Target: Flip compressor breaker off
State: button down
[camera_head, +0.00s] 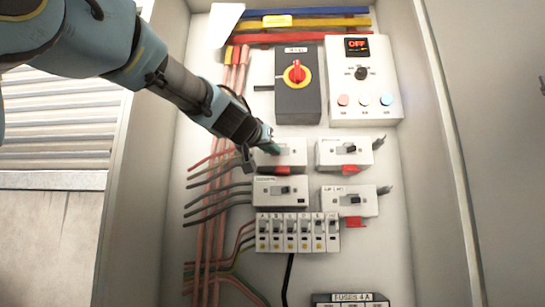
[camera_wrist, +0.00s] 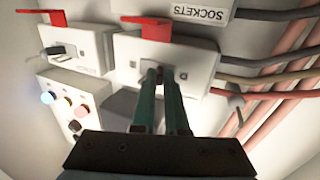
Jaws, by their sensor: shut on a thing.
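A white breaker box (camera_head: 293,157) with a red flap (camera_head: 283,170) below it sits at the upper left of the breaker group in the head view. It also shows in the wrist view (camera_wrist: 200,62), where its red flap is on the upper side. Its name label cannot be read, so I cannot tell if it is the compressor breaker. My gripper (camera_head: 272,149) reaches it from the upper left. In the wrist view the green fingers (camera_wrist: 161,76) are shut on its small toggle, which is mostly hidden between the fingertips.
Another breaker (camera_head: 328,155) stands to the right, two more (camera_head: 268,190) (camera_head: 334,205) below. A row of small breakers (camera_head: 297,232) is lower. A red-yellow rotary switch (camera_head: 297,74) and a control box reading OFF (camera_head: 391,90) are above. Cables run on the left.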

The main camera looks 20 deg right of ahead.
jog(key=shift+f+b, duration=0.25)
jog(key=shift+b, duration=0.3)
jog(key=m+g+h+b, duration=0.1)
jog(key=b, duration=0.2)
jog(key=shift+w+a, duration=0.2)
jog(key=shift+b, duration=0.65)
jog(key=shift+w+a+r+m+g+h+b, duration=0.1)
jog(key=shift+w+r+m+g+h+b, duration=0.15)
jog(key=shift+g+b, duration=0.4)
jog(key=shift+s+r, duration=0.1)
jog(key=c, duration=0.9)
grip_release()
jog(key=shift+c, duration=0.2)
jog(key=b+v, duration=0.2)
jog(key=v, duration=0.8)
jog(key=shift+s+a, duration=0.2)
jog(key=shift+a, duration=0.1)
